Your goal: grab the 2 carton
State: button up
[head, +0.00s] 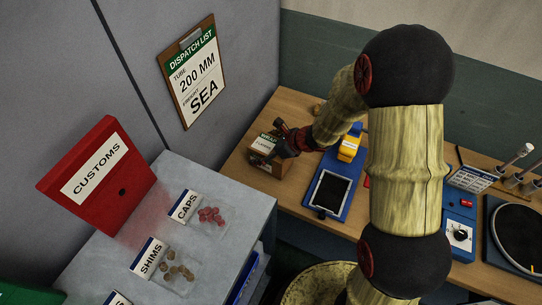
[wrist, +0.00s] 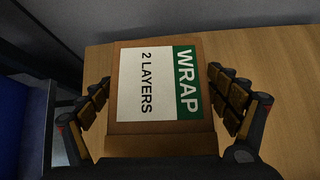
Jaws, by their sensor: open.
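The carton (wrist: 160,127) is a brown box on the wooden table, with a white and green label reading "WRAP 2 LAYERS" (wrist: 155,84) in the wrist view. In the head view the carton (head: 264,160) stands at the left end of the table, partly hidden by my gripper. My gripper (wrist: 160,100) is open, with one finger on each side of the carton. A gap shows between the carton and the right finger; the left finger is very close to the carton's side. In the head view my gripper (head: 290,142) is at the carton's right, partly hidden by my arm.
A blue device with a dark plate (head: 331,190) and a yellow item (head: 349,148) stand right of the carton. A grey cabinet (head: 215,262) at the left holds trays of caps (head: 210,217) and shims (head: 176,274), beside a red customs box (head: 97,175). A grey partition rises behind.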

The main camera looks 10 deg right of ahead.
jog(key=shift+c, duration=0.5)
jog(key=shift+s, duration=0.1)
jog(key=c, duration=1.9)
jog(key=shift+r, duration=0.2)
jog(key=shift+c, duration=0.2)
